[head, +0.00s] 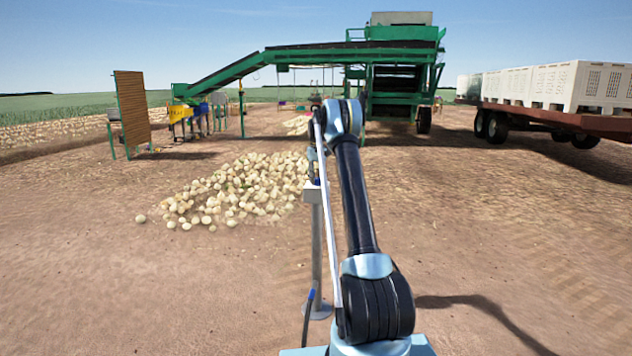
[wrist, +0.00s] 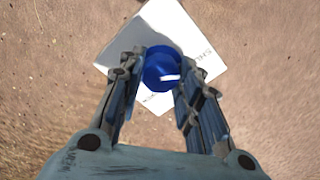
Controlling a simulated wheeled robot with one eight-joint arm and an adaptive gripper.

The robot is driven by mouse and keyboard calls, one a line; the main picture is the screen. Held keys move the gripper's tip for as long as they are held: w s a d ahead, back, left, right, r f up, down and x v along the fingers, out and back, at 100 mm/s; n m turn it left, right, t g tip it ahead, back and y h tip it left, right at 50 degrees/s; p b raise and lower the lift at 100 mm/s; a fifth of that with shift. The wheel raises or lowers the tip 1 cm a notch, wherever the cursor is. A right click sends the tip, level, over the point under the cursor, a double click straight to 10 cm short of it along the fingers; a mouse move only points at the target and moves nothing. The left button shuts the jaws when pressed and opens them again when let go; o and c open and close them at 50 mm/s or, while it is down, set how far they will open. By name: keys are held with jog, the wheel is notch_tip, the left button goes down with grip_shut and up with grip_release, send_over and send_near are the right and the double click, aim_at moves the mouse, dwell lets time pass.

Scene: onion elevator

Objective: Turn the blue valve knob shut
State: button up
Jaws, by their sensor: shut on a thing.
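The blue valve knob (wrist: 162,68) is round and sits over a white square plate (wrist: 178,22) with faint lettering, in the upper middle of the wrist view. A white line shows on the knob. My gripper (wrist: 161,72) has its two fingers on either side of the knob, shut on it.
A pile of onions (head: 240,190) lies on the dirt left of the post. A green elevator machine (head: 400,75) stands behind. A trailer with white bins (head: 560,85) is at the right. A dark hose (head: 308,315) runs by the post's foot. Bare ground lies right of my arm.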

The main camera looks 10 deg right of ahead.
jog(key=shift+a+n, duration=0.1)
jog(key=shift+n, duration=1)
jog(key=o, duration=1)
jog(key=shift+o, duration=0.2)
notch_tip(320, 180, up, 12)
